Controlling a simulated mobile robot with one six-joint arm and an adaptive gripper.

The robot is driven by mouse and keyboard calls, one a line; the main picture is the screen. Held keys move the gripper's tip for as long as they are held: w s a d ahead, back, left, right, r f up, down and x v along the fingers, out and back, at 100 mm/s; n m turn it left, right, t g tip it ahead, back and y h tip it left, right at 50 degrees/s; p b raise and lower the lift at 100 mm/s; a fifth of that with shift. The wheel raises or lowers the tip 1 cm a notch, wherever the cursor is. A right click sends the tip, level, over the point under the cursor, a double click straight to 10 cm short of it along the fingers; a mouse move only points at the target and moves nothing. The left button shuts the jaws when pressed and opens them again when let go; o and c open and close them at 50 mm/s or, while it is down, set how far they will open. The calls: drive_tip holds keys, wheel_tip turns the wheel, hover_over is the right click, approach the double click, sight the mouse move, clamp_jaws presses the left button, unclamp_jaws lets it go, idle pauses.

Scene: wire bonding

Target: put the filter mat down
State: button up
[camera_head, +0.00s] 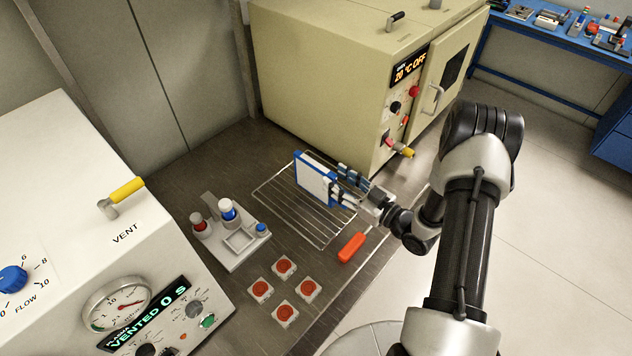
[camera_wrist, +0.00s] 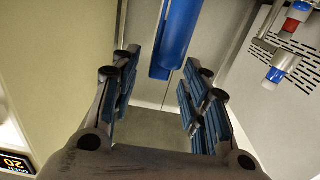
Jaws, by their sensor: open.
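The filter mat (camera_head: 314,181) is a white panel with a blue frame, standing on edge at the back of the wire rack (camera_head: 288,212). In the wrist view its blue edge (camera_wrist: 178,40) shows just ahead of my fingertips, between the two fingers. My gripper (camera_head: 338,187) is open at the right end of the mat, with its fingers wide apart in the wrist view (camera_wrist: 160,85). I cannot tell whether a finger touches the mat. The bottom edge of the mat is partly hidden by the gripper.
A beige oven (camera_head: 330,80) stands close behind the rack. A red-orange block (camera_head: 352,247) lies at the rack's front right. A holder with bottles (camera_head: 236,247) and several red-topped white squares (camera_head: 284,265) sit to the left and front. A white plasma machine (camera_head: 60,190) stands at left.

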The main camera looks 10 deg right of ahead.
sight(317, 165)
drive_tip(key=b+x, duration=0.1)
drive_tip(key=x, duration=0.7)
drive_tip(key=shift+r, duration=0.15)
clamp_jaws()
idle(0.3)
